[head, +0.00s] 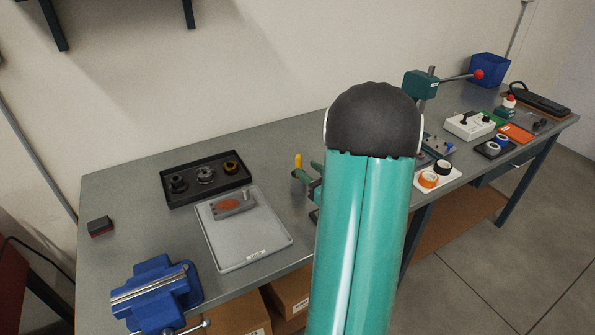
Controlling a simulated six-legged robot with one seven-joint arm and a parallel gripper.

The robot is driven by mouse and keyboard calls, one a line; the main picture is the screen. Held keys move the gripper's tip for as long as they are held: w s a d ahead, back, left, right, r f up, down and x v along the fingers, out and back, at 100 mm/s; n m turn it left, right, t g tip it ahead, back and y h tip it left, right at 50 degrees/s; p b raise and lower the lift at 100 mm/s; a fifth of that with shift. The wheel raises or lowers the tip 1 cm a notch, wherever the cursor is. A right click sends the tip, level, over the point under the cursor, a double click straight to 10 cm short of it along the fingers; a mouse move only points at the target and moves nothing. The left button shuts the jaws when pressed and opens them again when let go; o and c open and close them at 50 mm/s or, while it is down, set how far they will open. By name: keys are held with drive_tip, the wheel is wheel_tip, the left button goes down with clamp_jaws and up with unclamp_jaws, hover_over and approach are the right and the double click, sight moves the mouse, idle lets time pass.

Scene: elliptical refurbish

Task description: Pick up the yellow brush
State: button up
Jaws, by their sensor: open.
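A yellow upright piece (298,161), which looks like the handle of the yellow brush, stands up from a small grey cup (297,185) near the middle of the bench. The brush's lower part is hidden.
On the workbench (130,195) are a black tray (170,200) with round parts, a grey tray (270,258) with a metal block, a blue vise (155,290) and a dark red-edged block (101,226). A green press (421,84) and a blue bin (489,70) stand right.

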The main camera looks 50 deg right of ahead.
sight(301, 162)
drive_tip(key=shift+w+d+f, duration=0.1)
drive_tip(key=shift+w+d, duration=0.15)
drive_tip(key=shift+w, duration=0.75)
drive_tip(key=shift+w+d, duration=0.3)
drive_tip(key=shift+w, duration=0.65)
drive_tip(key=shift+w+d+f, duration=0.1)
drive_tip(key=shift+w+d, duration=0.15)
drive_tip(key=shift+w, duration=0.75)
drive_tip(key=shift+r, duration=0.1)
clamp_jaws()
